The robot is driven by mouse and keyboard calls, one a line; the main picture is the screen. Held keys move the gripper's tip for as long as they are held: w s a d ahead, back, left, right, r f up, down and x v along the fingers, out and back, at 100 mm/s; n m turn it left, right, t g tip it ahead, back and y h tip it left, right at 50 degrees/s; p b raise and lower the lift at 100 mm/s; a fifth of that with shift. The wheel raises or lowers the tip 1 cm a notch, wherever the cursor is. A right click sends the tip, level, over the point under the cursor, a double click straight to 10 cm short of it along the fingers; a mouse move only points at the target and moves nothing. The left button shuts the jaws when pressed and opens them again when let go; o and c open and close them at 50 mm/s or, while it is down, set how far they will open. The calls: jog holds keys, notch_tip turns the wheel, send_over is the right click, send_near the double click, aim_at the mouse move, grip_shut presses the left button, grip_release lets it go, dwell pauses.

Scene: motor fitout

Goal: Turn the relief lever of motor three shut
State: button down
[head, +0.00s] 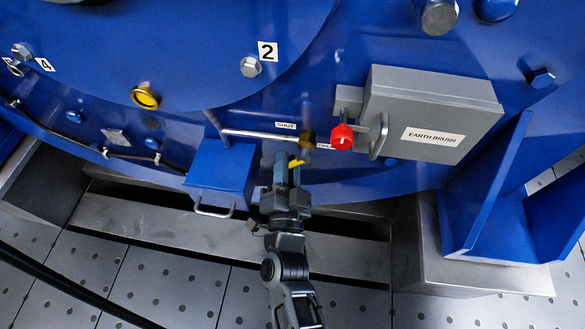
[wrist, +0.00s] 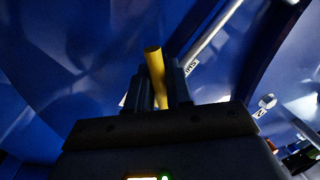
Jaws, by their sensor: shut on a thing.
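The yellow relief lever (head: 296,163) hangs down and slightly left from a brass valve (head: 307,141) on the lower blue motor casing. A SHUT label (head: 286,126) is above left of the valve; another label (head: 326,147), partly hidden, is to its right. My gripper (head: 288,166) reaches up from below and is shut on the lever. In the wrist view the yellow lever (wrist: 155,68) stands up between the two dark fingers of my gripper (wrist: 160,88), its end sticking out past them. No number three shows in either view.
A thin pipe (head: 262,134) runs left from the valve. A red knob (head: 342,137) and a grey EARTH BRUSH box (head: 432,115) stand close on the right. A blue box with a handle (head: 222,175) is on the left. Number plate 2 (head: 267,52) is above.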

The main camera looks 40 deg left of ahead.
jog(key=m, duration=0.2)
jog(key=r+m+t, duration=0.1)
jog(key=m, duration=0.1)
jog(key=a+m+h+b, duration=0.1)
jog(key=m, duration=0.1)
jog(key=shift+s+r+m+t, duration=0.3)
jog(key=shift+s+r, duration=0.05)
jog(key=shift+r, duration=0.05)
jog(key=shift+a+r+m+t+h, duration=0.1)
jog(key=shift+r+m+t+h, duration=0.2)
jog(key=shift+m, duration=0.85)
jog(key=shift+r+m+t+h, duration=0.1)
jog(key=shift+r+m+h, duration=0.3)
jog(key=shift+m, duration=0.75)
jog(key=shift+r, duration=0.15)
jog(key=c, duration=1.2)
grip_release()
jog(key=shift+s, duration=0.1)
jog(key=v, duration=0.7)
jog(key=shift+s+d+p, duration=0.25)
jog(key=shift+p, duration=0.05)
jog(key=shift+s, duration=0.1)
